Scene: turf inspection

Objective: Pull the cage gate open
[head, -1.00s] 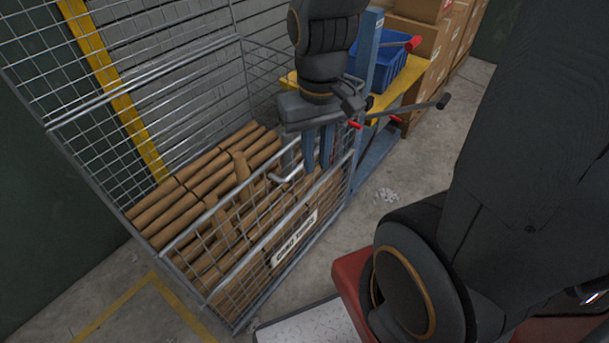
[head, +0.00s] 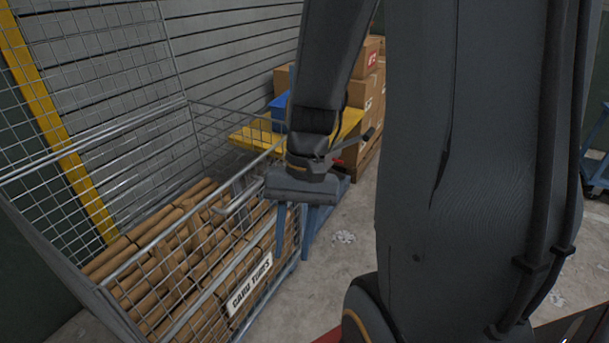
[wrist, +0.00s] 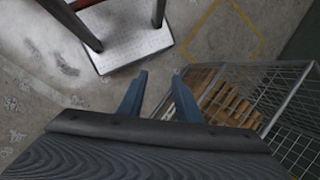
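The wire cage gate (head: 205,298) stands upright across the cage's front and looks closed. It carries a white "CARD TUBES" sign (head: 250,284). A bent grey handle (head: 238,198) is at its top rail. Cardboard tubes (head: 172,240) fill the cage behind it. My gripper (head: 291,232) is beside the gate's right part, to the right of the handle, fingers pointing down. In the wrist view my gripper (wrist: 160,76) has its two blue fingers apart with nothing seen between them. The cage mesh (wrist: 278,98) lies to their right. Contact with the gate cannot be told.
A yellow-topped stand (head: 255,138) with a blue bin (head: 279,108) is behind my gripper. Stacked cartons (head: 368,92) stand beyond it. Concrete floor (head: 345,205) is open right of the cage. A yellow floor line (wrist: 252,20) shows in the wrist view.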

